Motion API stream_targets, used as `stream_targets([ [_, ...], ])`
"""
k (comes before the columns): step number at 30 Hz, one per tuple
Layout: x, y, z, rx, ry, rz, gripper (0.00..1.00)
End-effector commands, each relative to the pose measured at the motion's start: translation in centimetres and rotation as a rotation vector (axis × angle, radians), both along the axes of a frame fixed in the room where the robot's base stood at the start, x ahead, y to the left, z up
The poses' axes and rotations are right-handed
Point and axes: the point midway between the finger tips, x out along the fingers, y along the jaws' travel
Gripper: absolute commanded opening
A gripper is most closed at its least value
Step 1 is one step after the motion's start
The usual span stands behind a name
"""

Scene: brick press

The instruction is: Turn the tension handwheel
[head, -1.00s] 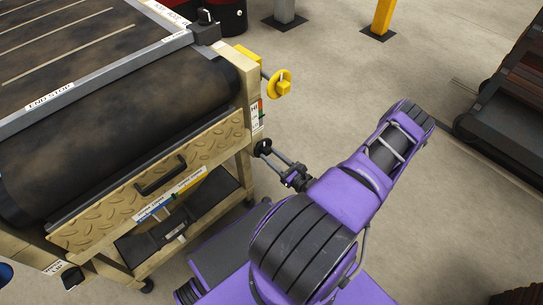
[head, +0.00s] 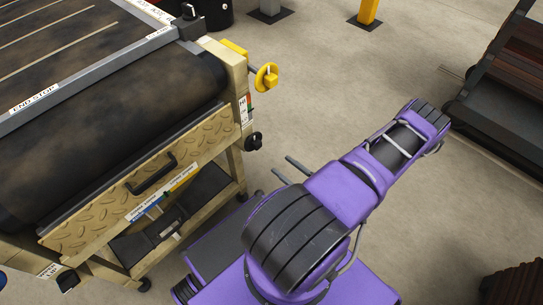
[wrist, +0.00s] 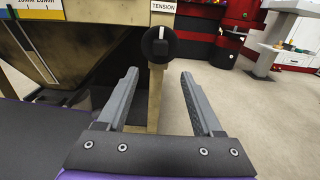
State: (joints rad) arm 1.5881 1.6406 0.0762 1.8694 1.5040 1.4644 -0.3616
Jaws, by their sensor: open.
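The tension handwheel (wrist: 160,45) is a small black round knob with a white mark pointing up. It sits under a "TENSION" label on the machine's cream post in the wrist view. In the head view the handwheel (head: 253,141) is on the right side of the machine's end. My gripper (wrist: 159,73) is open and empty, its two grey fingers pointing toward the handwheel. The knob shows ahead of the gap between the fingertips, apart from them. In the head view my gripper (head: 281,164) stands to the lower right of the handwheel, with floor visible between.
A yellow handwheel (head: 266,78) juts out above the tension handwheel. The machine's tread-plate panel (head: 130,185) has a black handle. Open concrete floor (head: 330,100) lies to the right. A dark rack (head: 500,100) stands at the far right.

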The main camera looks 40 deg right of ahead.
Motion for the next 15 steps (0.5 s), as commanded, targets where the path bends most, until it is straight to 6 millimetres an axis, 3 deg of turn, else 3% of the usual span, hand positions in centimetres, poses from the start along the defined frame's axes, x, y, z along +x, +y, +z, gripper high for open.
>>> stream_targets([
  [6, -4.6, -0.4, -0.1, 0.0, 0.002, -0.003, 0.68],
  [15, -6.8, -0.5, 0.0, 0.0, 0.0, 0.001, 0.68],
])
